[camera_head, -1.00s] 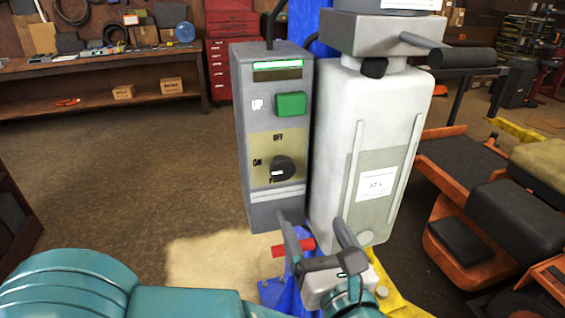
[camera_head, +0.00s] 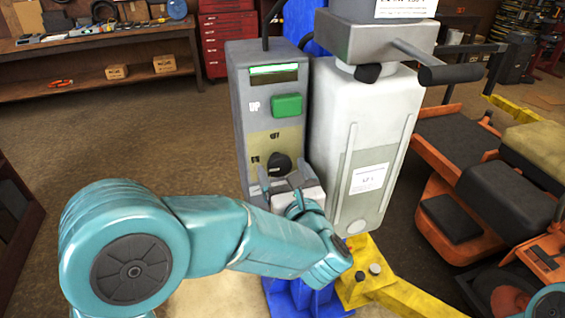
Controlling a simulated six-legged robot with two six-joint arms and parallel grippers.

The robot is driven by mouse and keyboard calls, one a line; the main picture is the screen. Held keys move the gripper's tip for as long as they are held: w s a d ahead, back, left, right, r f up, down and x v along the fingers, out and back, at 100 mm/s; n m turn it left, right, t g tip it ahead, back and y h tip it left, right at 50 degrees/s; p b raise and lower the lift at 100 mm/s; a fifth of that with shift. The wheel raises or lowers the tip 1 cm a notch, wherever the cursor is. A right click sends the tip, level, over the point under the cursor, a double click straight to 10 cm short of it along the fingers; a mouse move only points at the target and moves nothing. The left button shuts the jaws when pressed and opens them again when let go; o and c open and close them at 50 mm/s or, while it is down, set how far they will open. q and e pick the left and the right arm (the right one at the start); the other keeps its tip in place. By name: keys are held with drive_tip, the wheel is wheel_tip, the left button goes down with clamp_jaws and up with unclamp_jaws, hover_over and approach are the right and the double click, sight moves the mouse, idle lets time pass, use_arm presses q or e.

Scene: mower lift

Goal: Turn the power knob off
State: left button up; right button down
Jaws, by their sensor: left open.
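The black power knob (camera_head: 279,165) sits low on the front of the grey control box (camera_head: 240,120), under the label OFF and beside the label ON. A white mark on the knob shows in part. My left gripper (camera_head: 280,181) is just below the knob in the picture, with its two grey fingers apart and pointing up at the panel. It holds nothing that I can see. I cannot tell whether a finger touches the knob. The gripper hides the lower part of the box. The right gripper is not in view; a bit of teal arm shows at the bottom right corner.
A green UP button (camera_head: 286,105) and a lit green strip (camera_head: 274,70) are above the knob. A white tank (camera_head: 340,115) with a handle stands close on the right. An orange mower (camera_head: 450,240) is farther right. A workbench (camera_head: 110,45) stands behind.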

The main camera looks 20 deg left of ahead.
use_arm(q)
drive_tip(key=shift+w+a, duration=0.15)
drive_tip(key=shift+w, duration=0.15)
drive_tip(key=shift+s, duration=0.1)
